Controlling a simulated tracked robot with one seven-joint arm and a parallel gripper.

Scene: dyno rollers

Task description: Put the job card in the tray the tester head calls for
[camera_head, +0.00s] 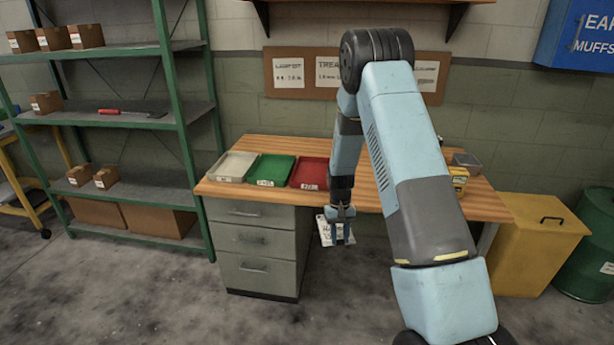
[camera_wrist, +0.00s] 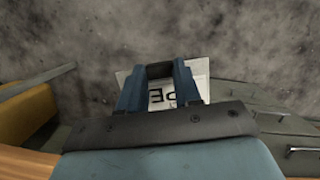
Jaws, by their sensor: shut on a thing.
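The job card (camera_head: 324,231) is white with dark lettering. My gripper (camera_head: 342,233) is shut on it and holds it in front of the bench's front edge, below the level of the bench top. In the wrist view the card (camera_wrist: 198,88) sits between the blue fingers of my gripper (camera_wrist: 160,72), with part of its large print showing. Three trays stand in a row on the left of the bench: a pale grey tray (camera_head: 233,166), a green tray (camera_head: 270,169) and a red tray (camera_head: 309,173). They look empty and have small labels on their fronts. I cannot make out a tester head.
The wooden bench (camera_head: 245,193) has grey drawers (camera_head: 250,240) under its left end. A yellow box (camera_head: 458,179) and a small grey container (camera_head: 466,161) stand at its right. My arm hides the bench's middle. Green shelves (camera_head: 172,95) stand left; a yellow bin (camera_head: 538,245) stands right.

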